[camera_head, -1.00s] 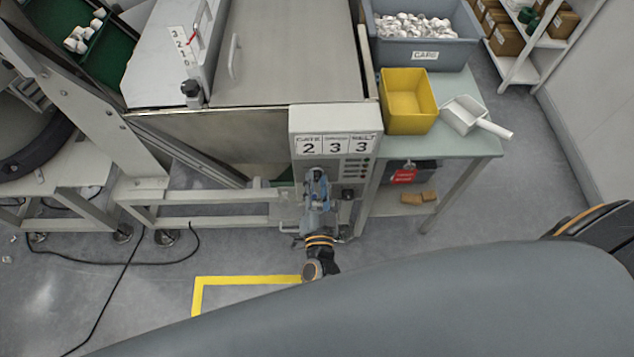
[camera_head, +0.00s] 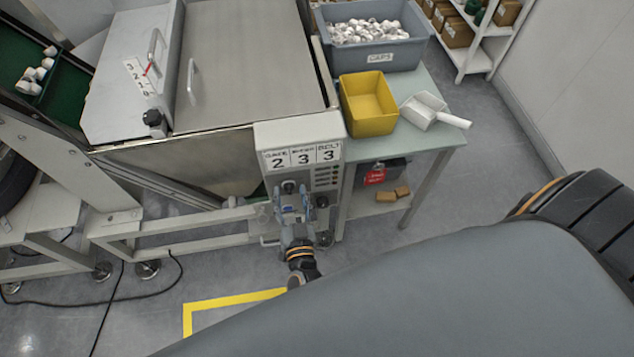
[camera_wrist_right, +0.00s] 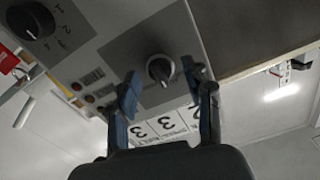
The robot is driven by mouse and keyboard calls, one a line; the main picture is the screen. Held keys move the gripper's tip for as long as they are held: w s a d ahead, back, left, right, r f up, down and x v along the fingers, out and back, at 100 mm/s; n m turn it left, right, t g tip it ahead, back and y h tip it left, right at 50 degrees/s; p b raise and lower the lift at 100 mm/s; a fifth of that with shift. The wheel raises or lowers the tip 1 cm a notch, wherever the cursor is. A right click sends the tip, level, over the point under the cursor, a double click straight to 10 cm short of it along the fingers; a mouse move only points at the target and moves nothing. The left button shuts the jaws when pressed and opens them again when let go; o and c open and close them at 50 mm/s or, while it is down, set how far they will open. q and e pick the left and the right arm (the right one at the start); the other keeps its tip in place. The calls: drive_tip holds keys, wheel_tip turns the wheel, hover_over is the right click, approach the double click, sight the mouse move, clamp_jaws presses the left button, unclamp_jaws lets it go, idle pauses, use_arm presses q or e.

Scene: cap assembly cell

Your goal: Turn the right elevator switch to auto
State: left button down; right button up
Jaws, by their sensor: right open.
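A grey control box (camera_head: 298,136) stands at the front corner of the machine, with the numbers 2, 3 and 3 on its top plate. On its front panel is a dark rotary switch (camera_head: 289,187), which also shows in the right wrist view (camera_wrist_right: 160,69) with a pale pointer mark. My right gripper (camera_head: 291,204) is open in front of this switch. In the right wrist view its blue fingertips (camera_wrist_right: 165,88) stand apart to either side of the knob, with no clear contact. I cannot read the switch's label or tell its setting. My left gripper is not in view.
A second black dial (camera_wrist_right: 31,20) with numbers sits on the same panel, near small buttons and lamps (camera_wrist_right: 84,87). A side table (camera_head: 439,133) to the right holds a yellow bin (camera_head: 369,118), a white scoop (camera_head: 424,110) and a grey caps crate (camera_head: 375,53).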

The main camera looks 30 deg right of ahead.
drive_tip(key=n+p, duration=0.1)
drive_tip(key=n, duration=0.3)
drive_tip(key=shift+r, duration=0.1)
drive_tip(key=p+v, duration=0.1)
drive_tip(key=v, duration=1.3)
drive_tip(key=s+f+n+g+y+b, duration=0.1)
drive_tip(key=s+f+n+g+y, duration=0.1)
drive_tip(key=f, duration=1)
drive_tip(key=s+f+n+g+y+b, duration=0.2)
drive_tip(key=s+f+g+y, duration=0.3)
drive_tip(key=f, duration=0.8)
drive_tip(key=shift+s+d+n+g, duration=0.3)
drive_tip(key=shift+d+n+g, duration=0.1)
drive_tip(key=shift+d+g, duration=0.1)
drive_tip(key=shift+f, duration=0.15)
drive_tip(key=s+d+f+g+h, duration=0.1)
drive_tip(key=s+d+f+g, duration=0.3)
drive_tip(key=s, duration=0.4)
drive_tip(key=s+d+f+m+g+h, duration=0.1)
drive_tip(key=s+d+f+g, duration=0.3)
drive_tip(key=d, duration=0.5)
drive_tip(key=s+f, duration=0.2)
drive_tip(key=s, duration=0.1)
drive_tip(key=shift+s, duration=0.4)
